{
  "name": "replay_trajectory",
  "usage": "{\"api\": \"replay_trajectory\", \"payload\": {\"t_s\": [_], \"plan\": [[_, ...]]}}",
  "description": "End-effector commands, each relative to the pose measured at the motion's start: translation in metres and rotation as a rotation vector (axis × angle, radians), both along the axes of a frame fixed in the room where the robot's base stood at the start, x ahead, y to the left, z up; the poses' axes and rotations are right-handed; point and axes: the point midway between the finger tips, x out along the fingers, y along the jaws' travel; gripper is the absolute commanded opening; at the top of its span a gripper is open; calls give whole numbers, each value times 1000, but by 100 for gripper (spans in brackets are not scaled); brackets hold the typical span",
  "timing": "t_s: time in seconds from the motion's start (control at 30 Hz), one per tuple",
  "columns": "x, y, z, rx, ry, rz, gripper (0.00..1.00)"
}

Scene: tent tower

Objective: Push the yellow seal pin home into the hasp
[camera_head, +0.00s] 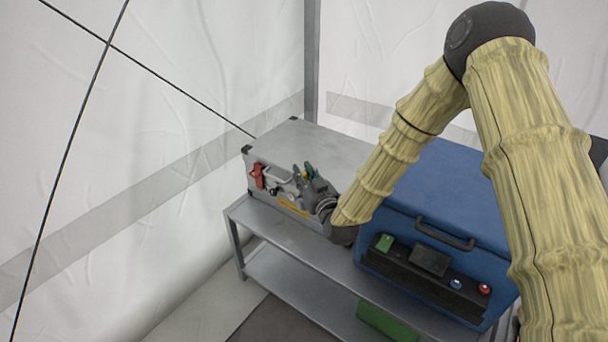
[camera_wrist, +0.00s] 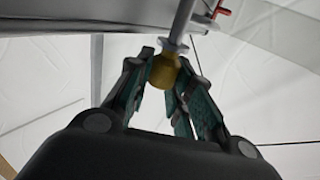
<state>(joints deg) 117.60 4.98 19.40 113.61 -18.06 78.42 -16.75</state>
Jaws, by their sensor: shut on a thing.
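In the wrist view, my gripper (camera_wrist: 166,72) is shut on the yellow seal pin (camera_wrist: 163,74), its green-padded fingers on either side of the yellow head. A grey shaft (camera_wrist: 181,22) runs from the head towards the top edge. In the head view, my gripper (camera_head: 308,176) is at the front of a grey metal case (camera_head: 318,148), just right of a red latch (camera_head: 257,175). The pin is not clearly visible there. The hasp cannot be made out clearly, so I cannot tell how deep the pin sits.
The case stands on a grey metal shelf (camera_head: 262,232). A blue box (camera_head: 440,190) with a black control panel (camera_head: 420,280) stands close to its right, beside my forearm. A green object (camera_head: 385,320) is below. Cables (camera_head: 67,140) cross at left before the white tent wall (camera_head: 170,90).

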Motion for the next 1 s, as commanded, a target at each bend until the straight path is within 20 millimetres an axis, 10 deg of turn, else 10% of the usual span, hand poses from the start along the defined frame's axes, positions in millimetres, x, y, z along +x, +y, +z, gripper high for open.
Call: {"api": "replay_trajectory", "payload": {"t_s": [0.77, 0.8, 1.0], "plan": [[0, 0, -16, 0, 0, 0, 0], [0, 0, -16, 0, 0, 0, 24], [0, 0, -16, -1, 2, -1, 47]]}}
